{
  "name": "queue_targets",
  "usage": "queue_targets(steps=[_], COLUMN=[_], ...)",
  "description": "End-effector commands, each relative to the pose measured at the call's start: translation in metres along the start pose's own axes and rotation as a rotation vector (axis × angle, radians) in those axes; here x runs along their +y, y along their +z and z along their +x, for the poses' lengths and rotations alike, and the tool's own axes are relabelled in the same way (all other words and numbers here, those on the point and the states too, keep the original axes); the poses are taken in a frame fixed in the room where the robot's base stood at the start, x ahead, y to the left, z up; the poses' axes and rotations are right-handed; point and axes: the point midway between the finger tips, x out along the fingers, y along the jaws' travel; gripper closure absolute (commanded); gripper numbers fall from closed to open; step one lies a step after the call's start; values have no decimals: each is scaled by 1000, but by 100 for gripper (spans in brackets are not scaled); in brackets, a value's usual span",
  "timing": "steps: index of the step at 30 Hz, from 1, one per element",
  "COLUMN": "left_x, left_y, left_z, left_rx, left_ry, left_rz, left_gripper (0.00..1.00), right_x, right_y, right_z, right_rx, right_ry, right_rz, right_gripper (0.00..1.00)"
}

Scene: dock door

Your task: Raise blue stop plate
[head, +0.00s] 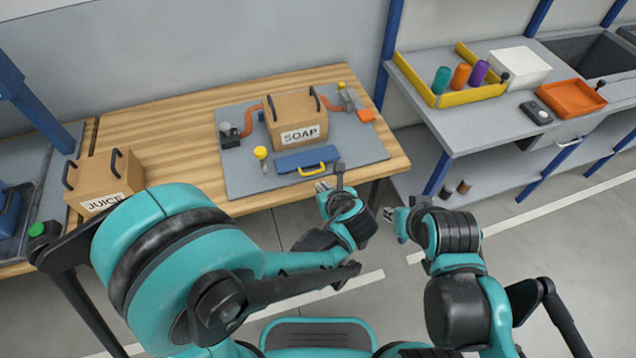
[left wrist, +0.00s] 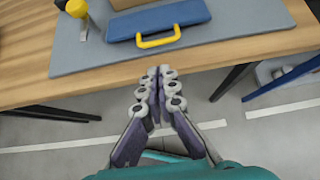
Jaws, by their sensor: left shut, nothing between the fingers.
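The blue stop plate (head: 304,158) lies flat on the grey board on the wooden table, in front of the SOAP box (head: 299,118). It has a yellow handle (head: 312,169) on its near side. In the left wrist view the plate (left wrist: 160,20) and its yellow handle (left wrist: 158,41) are ahead of my fingers. My left gripper (head: 322,187) is shut and empty, just short of the table's front edge and apart from the handle; it also shows in the left wrist view (left wrist: 158,72). My right gripper (head: 388,213) is over the floor to the right; its fingers are too small to judge.
The grey board (head: 362,146) also carries a yellow-knobbed post (head: 261,154) left of the plate and orange-red clamps beside the box. A JUICE box (head: 107,178) stands at left. A side bench (head: 460,118) at right holds a yellow tray (head: 433,98) and an orange tray (head: 571,98).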

Motion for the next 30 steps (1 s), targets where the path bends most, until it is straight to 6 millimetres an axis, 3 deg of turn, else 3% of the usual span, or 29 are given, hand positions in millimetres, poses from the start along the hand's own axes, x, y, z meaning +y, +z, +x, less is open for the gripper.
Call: queue_targets(steps=[9, 15, 30], left_x=[0, 0, 0], left_y=[-3, -2, 0], left_z=[58, 85, 93], left_rx=[0, 0, 1], left_ry=[2, 1, 0], left_rz=[-4, -3, -2], left_gripper=[100, 100, 100], right_x=[0, 0, 0], right_y=[15, 21, 22], right_z=[21, 29, 31], right_rx=[0, 0, 0], right_ry=[0, 0, 0], right_rz=[0, 0, 0], right_gripper=[70, 70, 70])
